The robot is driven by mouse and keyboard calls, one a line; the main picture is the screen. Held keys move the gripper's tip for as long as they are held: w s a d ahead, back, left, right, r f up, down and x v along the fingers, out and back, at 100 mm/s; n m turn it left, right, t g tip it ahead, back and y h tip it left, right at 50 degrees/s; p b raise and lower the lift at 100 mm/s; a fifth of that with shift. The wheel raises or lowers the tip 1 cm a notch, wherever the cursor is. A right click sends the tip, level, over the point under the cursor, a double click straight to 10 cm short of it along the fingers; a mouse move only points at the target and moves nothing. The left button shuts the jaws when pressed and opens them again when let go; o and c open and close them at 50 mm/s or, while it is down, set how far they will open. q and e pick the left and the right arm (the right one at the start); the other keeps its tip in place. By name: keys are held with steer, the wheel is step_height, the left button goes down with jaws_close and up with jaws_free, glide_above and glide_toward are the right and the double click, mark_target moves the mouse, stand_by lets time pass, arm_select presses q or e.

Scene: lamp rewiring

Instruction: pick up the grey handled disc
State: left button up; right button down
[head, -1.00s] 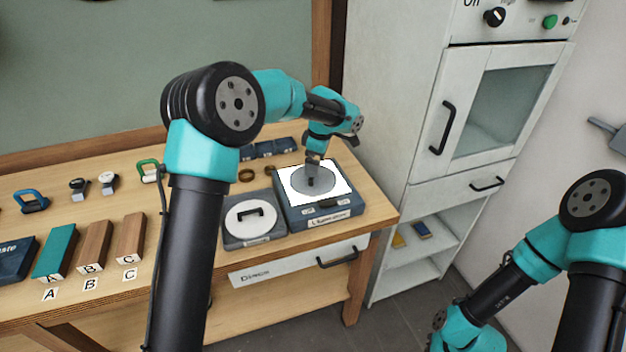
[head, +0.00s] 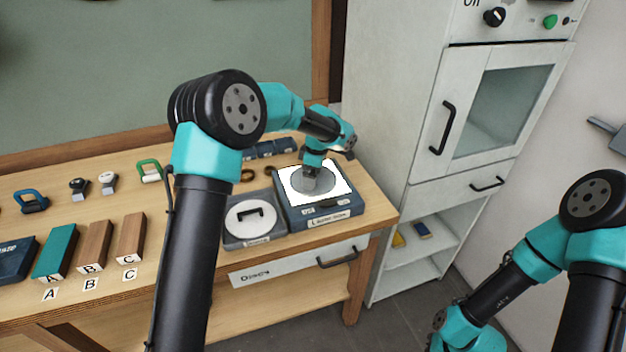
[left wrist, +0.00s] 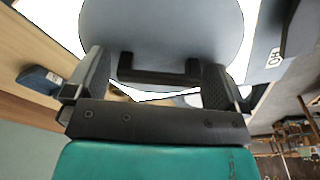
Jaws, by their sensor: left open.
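The grey disc (head: 335,185) lies on the bright white top of a dark blue box on the bench. It also shows in the left wrist view (left wrist: 160,30), with its black bar handle (left wrist: 158,72) near the rim. My left gripper (head: 309,190) is over the disc, pointing down. In the left wrist view its two fingers (left wrist: 155,85) are apart, one on each side of the handle, with gaps at both ends. In the head view the gripper hides the handle. My right arm shows at the lower right, but its gripper is out of frame.
A white disc (head: 240,224) with a black handle sits on a grey-blue base beside the blue box (head: 335,213). Wooden blocks and small handled items stand further left. A white cabinet (head: 400,130) rises to the right of the bench.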

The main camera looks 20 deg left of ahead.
arm_select(q)
steer(key=shift+c, duration=0.4)
steer(key=c, duration=0.9)
steer(key=shift+r, duration=0.1)
steer(key=shift+r, duration=1.7)
steer(key=s+d, duration=0.2)
steer(key=s, duration=0.5)
steer(key=s+d+r, duration=0.1)
steer(key=s+d, duration=0.1)
steer(key=s, duration=0.6)
steer(key=shift+s+d+r, duration=0.2)
steer(key=shift+r, duration=0.05)
